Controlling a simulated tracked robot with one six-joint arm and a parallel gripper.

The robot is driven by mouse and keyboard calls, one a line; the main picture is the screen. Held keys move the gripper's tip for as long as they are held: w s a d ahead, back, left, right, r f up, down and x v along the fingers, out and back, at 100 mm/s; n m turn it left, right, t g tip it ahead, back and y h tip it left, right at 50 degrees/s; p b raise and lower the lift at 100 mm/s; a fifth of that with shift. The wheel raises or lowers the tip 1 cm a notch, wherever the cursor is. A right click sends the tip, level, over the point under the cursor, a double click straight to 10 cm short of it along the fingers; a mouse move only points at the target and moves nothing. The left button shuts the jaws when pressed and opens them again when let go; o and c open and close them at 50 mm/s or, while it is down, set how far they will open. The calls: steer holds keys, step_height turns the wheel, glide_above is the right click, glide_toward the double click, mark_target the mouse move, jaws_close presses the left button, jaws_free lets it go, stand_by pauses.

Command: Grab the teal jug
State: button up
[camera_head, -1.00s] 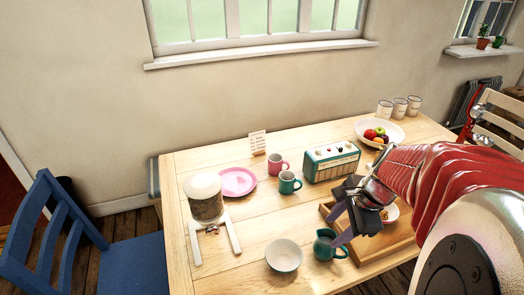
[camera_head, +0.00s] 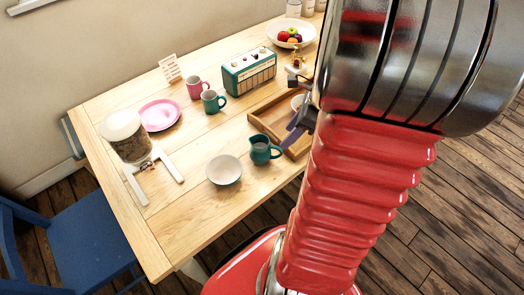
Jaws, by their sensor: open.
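The teal jug (camera_head: 261,152) stands upright on the wooden table near its front edge, just right of a white bowl. Its handle points right, towards the wooden tray. My gripper (camera_head: 293,136) is by the tray, just right of the jug and close to its handle. One dark finger shows; the rest of the gripper is partly hidden behind my red arm. The jaws are open and nothing shows between them. I cannot tell whether the finger touches the jug.
The white bowl (camera_head: 224,170) is close on the jug's left. The wooden tray (camera_head: 262,119) lies behind and right of it. A teal mug (camera_head: 212,101), a pink mug (camera_head: 197,89), a pink plate (camera_head: 160,115) and a radio (camera_head: 249,72) stand farther back. A blue chair (camera_head: 75,240) is at left.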

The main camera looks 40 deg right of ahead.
glide_above(272, 156)
steer(key=s+d, duration=0.1)
steer(key=s, duration=0.1)
step_height(272, 156, down, 8)
steer(key=shift+w+r, duration=0.15)
steer(key=shift+r, duration=0.1)
steer(key=shift+d, duration=0.1)
steer(key=shift+f, duration=0.15)
steer(key=shift+x, duration=2.55)
steer(key=shift+c, duration=0.4)
jaws_close()
